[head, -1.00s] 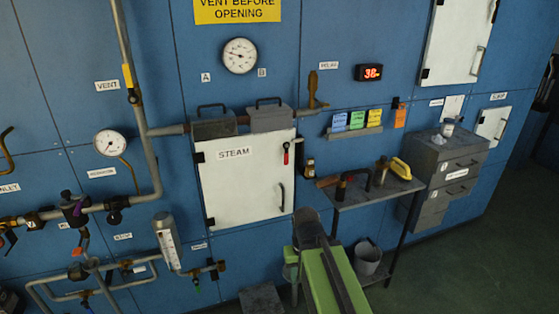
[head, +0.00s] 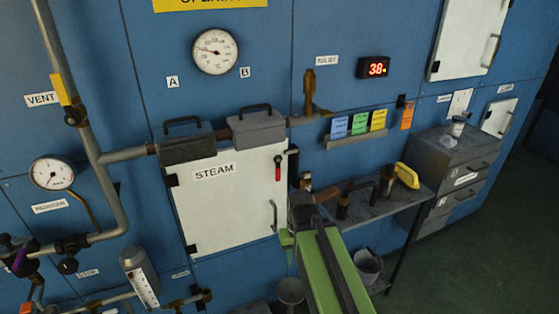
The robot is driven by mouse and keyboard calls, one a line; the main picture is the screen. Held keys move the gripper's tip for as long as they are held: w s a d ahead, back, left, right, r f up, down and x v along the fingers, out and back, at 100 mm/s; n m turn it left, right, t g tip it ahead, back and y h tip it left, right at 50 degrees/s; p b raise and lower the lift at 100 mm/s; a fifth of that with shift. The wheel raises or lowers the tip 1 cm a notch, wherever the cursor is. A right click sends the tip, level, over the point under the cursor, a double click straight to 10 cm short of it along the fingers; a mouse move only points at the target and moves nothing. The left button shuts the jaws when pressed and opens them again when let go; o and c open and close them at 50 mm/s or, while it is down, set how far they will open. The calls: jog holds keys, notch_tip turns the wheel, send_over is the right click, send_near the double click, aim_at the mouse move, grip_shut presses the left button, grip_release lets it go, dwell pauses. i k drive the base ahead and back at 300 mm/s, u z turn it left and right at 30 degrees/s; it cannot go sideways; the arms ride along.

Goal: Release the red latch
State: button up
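The red latch (head: 278,170) is a small red handle hanging down from a dark mount at the right edge of the white STEAM door (head: 225,212). The door is shut flush with the blue wall, with a grey pull handle (head: 273,216) below the latch. My green and dark arm reaches up from the bottom of the picture, and its dark upper end shows below and right of the latch, near the door's lower right corner. I cannot make out my gripper's fingers, nor anything held.
Two grey lidded boxes (head: 187,145) sit above the door, on a pipe line. Right of the door are a shelf (head: 385,207) with pipe fittings and a yellow-handled tool (head: 407,175), and a grey drawer cabinet (head: 455,172). A bucket (head: 369,266) stands below. Floor at right is clear.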

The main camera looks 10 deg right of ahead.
aim_at(278, 159)
jog(key=u, duration=0.05)
jog(key=i, duration=0.2)
jog(key=u, duration=0.6)
jog(key=k, duration=0.3)
jog(key=u, duration=0.45)
jog(key=i, duration=0.5)
jog(key=u, duration=0.05)
